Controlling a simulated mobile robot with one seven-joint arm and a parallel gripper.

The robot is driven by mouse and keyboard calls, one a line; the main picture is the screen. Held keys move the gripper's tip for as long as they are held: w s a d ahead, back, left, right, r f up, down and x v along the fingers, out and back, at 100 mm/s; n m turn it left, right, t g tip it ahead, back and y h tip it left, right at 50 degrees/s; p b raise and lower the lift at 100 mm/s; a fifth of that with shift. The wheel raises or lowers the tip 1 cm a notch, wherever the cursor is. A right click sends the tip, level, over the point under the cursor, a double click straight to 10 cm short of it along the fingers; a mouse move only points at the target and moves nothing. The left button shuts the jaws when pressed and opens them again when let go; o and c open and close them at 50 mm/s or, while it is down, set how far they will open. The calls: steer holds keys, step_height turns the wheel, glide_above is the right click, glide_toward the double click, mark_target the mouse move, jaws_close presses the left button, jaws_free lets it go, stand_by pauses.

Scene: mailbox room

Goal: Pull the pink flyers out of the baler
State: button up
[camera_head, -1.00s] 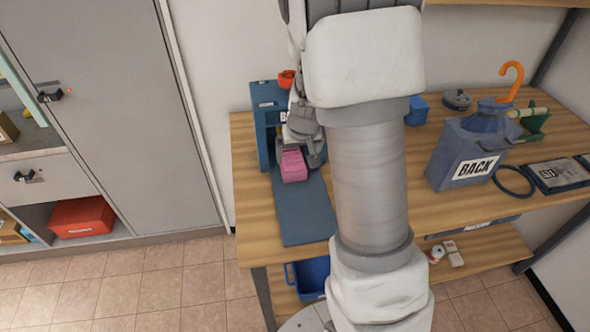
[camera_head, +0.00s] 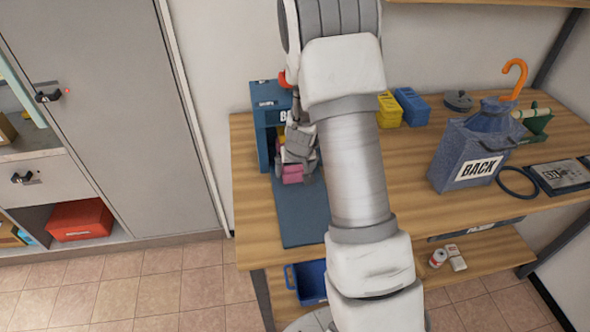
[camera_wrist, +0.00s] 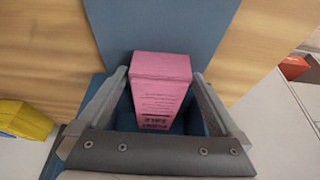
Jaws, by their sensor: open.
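The pink flyers (camera_head: 292,174) are a small bundle at the mouth of the blue baler (camera_head: 262,132), above its flat blue front plate (camera_head: 303,222). In the wrist view the pink bundle (camera_wrist: 160,82) shows a broad face and a side with small dark print. My gripper (camera_head: 297,158) is over the bundle and partly hides it in the head view. In the wrist view my gripper (camera_wrist: 160,76) is open, with one finger on each side of the bundle. A gap shows beside the bundle, so I see no firm grip. The baler's inside is mostly hidden.
A yellow box (camera_head: 389,110) and a blue box (camera_head: 411,106) stand behind my arm. A blue bag marked BACK (camera_head: 470,150) stands right on the wooden table (camera_head: 405,185). A red piece (camera_head: 283,78) is on the baler's top. Grey cabinets (camera_head: 125,100) stand left.

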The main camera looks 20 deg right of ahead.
jaws_close()
stand_by(0.3)
